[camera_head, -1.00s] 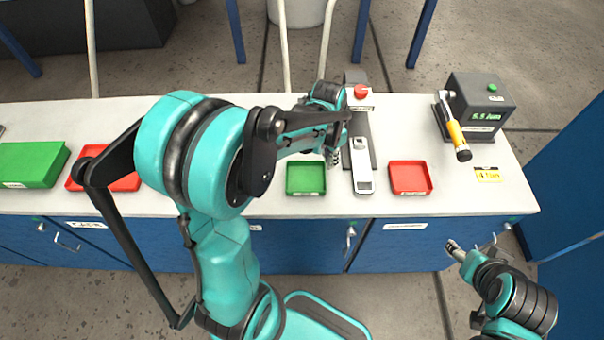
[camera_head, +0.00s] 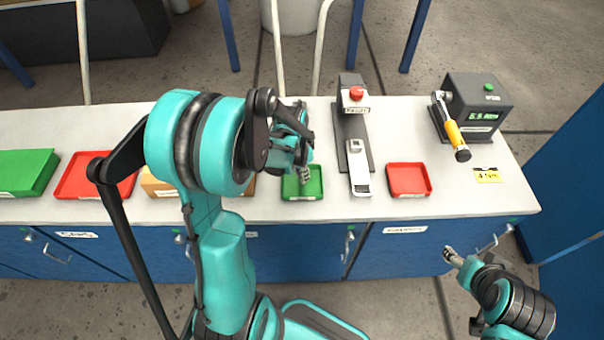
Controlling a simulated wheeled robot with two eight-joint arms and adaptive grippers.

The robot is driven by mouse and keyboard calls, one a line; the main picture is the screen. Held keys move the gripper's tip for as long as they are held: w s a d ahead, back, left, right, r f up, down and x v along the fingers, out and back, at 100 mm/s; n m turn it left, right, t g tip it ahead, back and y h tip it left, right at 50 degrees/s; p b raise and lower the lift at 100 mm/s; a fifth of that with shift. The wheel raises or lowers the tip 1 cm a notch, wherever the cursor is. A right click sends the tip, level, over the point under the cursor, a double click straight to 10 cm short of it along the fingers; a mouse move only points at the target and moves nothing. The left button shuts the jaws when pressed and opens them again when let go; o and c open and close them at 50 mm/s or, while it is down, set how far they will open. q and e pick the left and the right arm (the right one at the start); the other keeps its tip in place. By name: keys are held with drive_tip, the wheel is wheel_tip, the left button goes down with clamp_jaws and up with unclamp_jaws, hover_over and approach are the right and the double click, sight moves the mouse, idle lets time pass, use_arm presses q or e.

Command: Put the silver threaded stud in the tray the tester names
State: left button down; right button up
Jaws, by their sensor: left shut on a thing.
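My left gripper (camera_head: 304,176) is over the small green tray (camera_head: 291,191) at the front middle of the bench. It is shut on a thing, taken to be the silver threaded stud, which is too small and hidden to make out. A grey-black device (camera_head: 349,128) with a red button and a pale sliding part stands just right of that tray. A small red tray (camera_head: 408,179) lies right of the device. My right gripper (camera_head: 450,256) hangs in front of the bench at the lower right; its opening is too small to judge.
A dark tester box (camera_head: 477,98) with a green display and a yellow-handled tool (camera_head: 455,134) stands at the back right. A red tray (camera_head: 78,182), a larger green case (camera_head: 28,171) and a partly hidden orange tray (camera_head: 157,184) are at the left.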

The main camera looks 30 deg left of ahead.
use_arm(q)
drive_tip(key=shift+f, duration=0.3)
drive_tip(key=c, duration=2)
unclamp_jaws()
drive_tip(key=shift+f+b, duration=0.1)
drive_tip(key=shift+b, duration=0.25)
drive_tip(key=o, duration=0.4)
drive_tip(key=shift+o, duration=0.2)
drive_tip(key=shift+r, duration=0.2)
